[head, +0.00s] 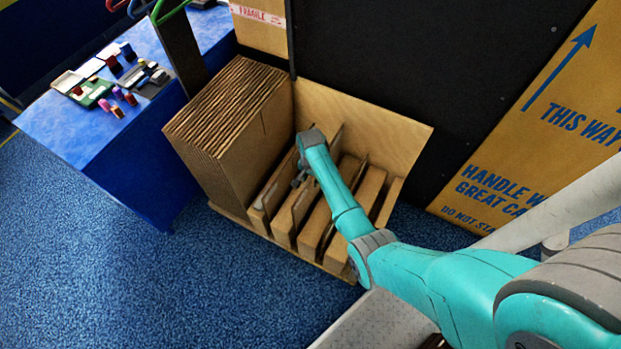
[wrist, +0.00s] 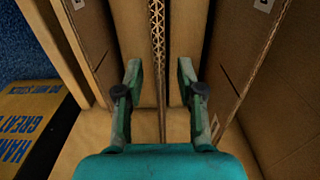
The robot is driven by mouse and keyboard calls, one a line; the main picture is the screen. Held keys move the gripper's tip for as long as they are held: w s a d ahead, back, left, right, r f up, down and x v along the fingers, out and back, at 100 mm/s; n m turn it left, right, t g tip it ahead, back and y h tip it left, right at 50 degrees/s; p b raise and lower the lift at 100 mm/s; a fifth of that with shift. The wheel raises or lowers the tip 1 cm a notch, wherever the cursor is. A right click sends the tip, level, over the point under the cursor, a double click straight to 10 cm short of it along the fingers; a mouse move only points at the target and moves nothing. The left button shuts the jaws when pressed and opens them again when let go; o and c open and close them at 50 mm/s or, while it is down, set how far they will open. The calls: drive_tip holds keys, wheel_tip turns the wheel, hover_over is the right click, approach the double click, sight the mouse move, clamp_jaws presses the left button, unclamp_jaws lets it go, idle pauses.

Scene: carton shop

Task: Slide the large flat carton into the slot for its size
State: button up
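My gripper is open in the wrist view (wrist: 159,80), with its two fingers apart. The corrugated edge of a flat carton (wrist: 157,45) runs between the fingers, with a gap on both sides. In the head view my gripper (head: 298,182) is low in the slotted carton rack (head: 365,125), partly hidden by my arm. Thin carton sheets stand upright among the rack's slots, one of them (head: 281,222) near the gripper. I cannot tell from the head view which sheet is between the fingers.
A tall stack of folded cartons (head: 228,120) stands left of the slots. A blue table (head: 75,140) with small items is further left. A black panel (head: 400,60) is behind, and a large printed carton (head: 540,130) is at right. Blue floor is clear in front.

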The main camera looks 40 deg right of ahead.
drive_tip(key=shift+r, duration=0.1)
wheel_tip(320, 180, up, 12)
idle(0.5)
drive_tip(key=s+a+f+n+t+h, duration=0.1)
drive_tip(key=s+a+f+n+t, duration=0.3)
drive_tip(key=s, duration=0.3)
drive_tip(key=s+a+f+n+t, duration=0.1)
drive_tip(key=s+a+f, duration=0.45)
drive_tip(key=s, duration=0.25)
drive_tip(key=s+a+r+n+t, duration=0.2)
drive_tip(key=s+a+r, duration=0.15)
drive_tip(key=s, duration=0.25)
drive_tip(key=s+a+r+n+t, duration=0.2)
drive_tip(key=s+a+r, duration=0.15)
drive_tip(key=s, duration=0.25)
drive_tip(key=s+r+n+t, duration=0.1)
drive_tip(key=s+r, duration=0.3)
drive_tip(key=r, duration=0.4)
drive_tip(key=s+a+r+n+t, duration=0.1)
drive_tip(key=s+r+n+t, duration=0.1)
drive_tip(key=r, duration=0.6)
drive_tip(key=s+a+r+n+t+y, duration=0.1)
drive_tip(key=s+r+t, duration=0.1)
drive_tip(key=s+r, duration=0.5)
drive_tip(key=shift+a+r+n+t, duration=0.15)
drive_tip(key=shift+r+n+t, duration=0.25)
drive_tip(key=shift+r, duration=0.55)
